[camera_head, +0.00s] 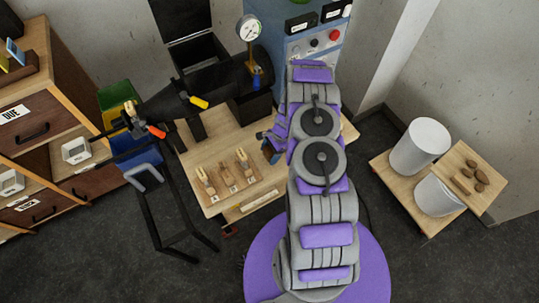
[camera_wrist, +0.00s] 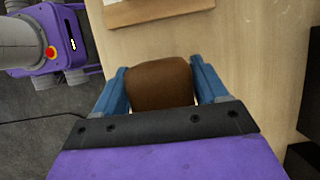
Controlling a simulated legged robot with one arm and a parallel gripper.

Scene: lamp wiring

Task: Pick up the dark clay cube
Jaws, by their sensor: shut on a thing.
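The dark clay cube (camera_wrist: 160,84), brown with rounded edges, sits between the blue fingers of my gripper (camera_wrist: 163,80) in the wrist view. Both fingers are shut on its sides. Behind it is the pale wooden bench top; I cannot tell whether the cube touches it. In the head view my gripper (camera_head: 270,150) is low over the right part of the bench (camera_head: 215,143), largely hidden by my purple and grey arm. The cube is hard to make out there.
A wooden board with several upright clips (camera_head: 228,180) lies left of my gripper. A black machine (camera_head: 185,98) and a blue panel (camera_head: 310,50) stand at the back. White cylinders (camera_head: 420,147) stand at the right; drawers (camera_head: 45,110) are at the left.

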